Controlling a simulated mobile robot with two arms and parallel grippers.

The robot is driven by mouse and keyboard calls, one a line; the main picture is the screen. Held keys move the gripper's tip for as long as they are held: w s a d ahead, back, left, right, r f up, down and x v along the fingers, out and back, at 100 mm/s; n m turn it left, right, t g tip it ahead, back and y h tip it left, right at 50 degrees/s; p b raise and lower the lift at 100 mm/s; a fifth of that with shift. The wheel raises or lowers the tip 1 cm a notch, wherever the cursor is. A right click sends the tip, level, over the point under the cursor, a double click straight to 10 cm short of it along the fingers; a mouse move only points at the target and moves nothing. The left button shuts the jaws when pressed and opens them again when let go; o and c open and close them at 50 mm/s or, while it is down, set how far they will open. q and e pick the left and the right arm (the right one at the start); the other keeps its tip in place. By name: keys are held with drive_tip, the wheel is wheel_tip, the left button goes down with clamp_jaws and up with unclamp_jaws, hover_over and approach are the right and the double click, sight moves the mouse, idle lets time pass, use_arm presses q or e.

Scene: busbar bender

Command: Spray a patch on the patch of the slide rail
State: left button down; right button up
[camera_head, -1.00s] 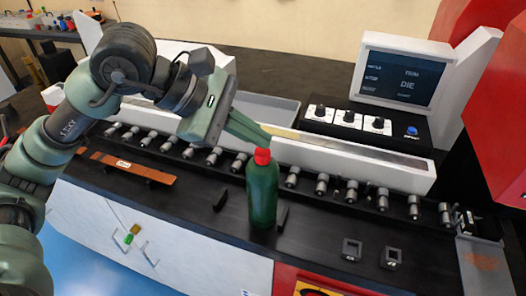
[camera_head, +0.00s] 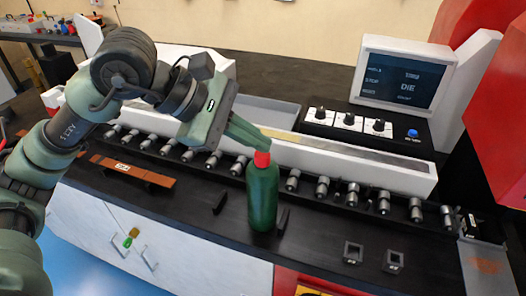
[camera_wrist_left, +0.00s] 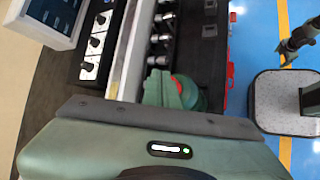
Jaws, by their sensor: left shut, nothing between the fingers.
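A dark green bottle (camera_head: 263,197) with a red cap (camera_head: 262,159) stands upright on the black bench top. My left gripper (camera_head: 265,146) is shut and empty; its green fingers slant down to the cap and overlap its top. I cannot tell whether they touch it. In the left wrist view the shut fingers (camera_wrist_left: 168,90) hide much of the bottle (camera_wrist_left: 197,94). A long white rail (camera_head: 350,165) with a tan top strip runs behind the bottle. A rusty orange patch (camera_head: 487,265) marks a grey plate at the far right. A dark arm, apparently mine, shows at the wrist view's upper right.
A row of metal rollers (camera_head: 322,187) lies behind the bottle. Small black uprights (camera_head: 220,201) flank it. A copper-coloured bar (camera_head: 132,171) lies at the left. A control box with knobs (camera_head: 348,120) and a monitor (camera_head: 404,76) stand at the back right.

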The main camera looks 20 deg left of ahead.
sight(257, 154)
use_arm(q)
drive_tip(key=shift+r+p, duration=0.45)
drive_tip(key=shift+r, duration=0.3)
wheel_tip(257, 154, up, 6)
drive_tip(key=p, duration=0.3)
drive_tip(key=shift+p, duration=0.4)
idle(0.7)
